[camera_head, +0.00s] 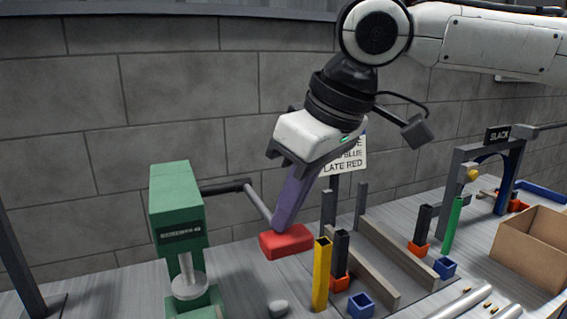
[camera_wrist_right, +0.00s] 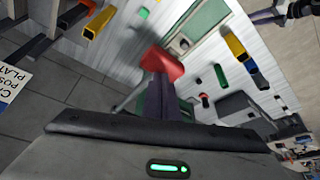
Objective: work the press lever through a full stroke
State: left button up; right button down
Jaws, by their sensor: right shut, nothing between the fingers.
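The green press (camera_head: 177,210) stands at the left of the bench, with a pale ram (camera_head: 189,278) under its head. Its dark lever (camera_head: 258,203) reaches out to the right and slopes down to a red handle block (camera_head: 287,241). My right gripper (camera_head: 282,222) comes down from the upper right with its purple fingers shut and empty. The fingertips are at the top of the red handle; I cannot tell whether they press on it. In the right wrist view the red handle (camera_wrist_right: 160,62) shows just beyond the fingertips (camera_wrist_right: 157,83). My left gripper is not in view.
Right of the handle stand a yellow post (camera_head: 321,275) and a black post (camera_head: 341,257). A blue square socket (camera_head: 361,305), a rail fixture (camera_head: 400,262) and a cardboard box (camera_head: 533,248) lie further right. A small grey piece (camera_head: 278,308) is near the front edge.

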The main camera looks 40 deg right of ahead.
aim_at(287, 233)
jog(key=shift+f, duration=0.15)
jog(key=shift+s+f+b, duration=0.1)
jog(key=shift+f+b, duration=0.45)
jog(key=shift+f, duration=0.9)
jog(key=shift+f+b, duration=0.5)
jog(key=shift+f, duration=0.9)
jog(key=shift+d+b+x, duration=0.15)
jog(key=shift+b+x, duration=0.1)
jog(key=shift+x, duration=0.4)
jog(key=shift+d+b+x, duration=0.1)
jog(key=shift+b+x, duration=0.15)
jog(key=shift+x, duration=0.4)
jog(key=shift+s, duration=0.1)
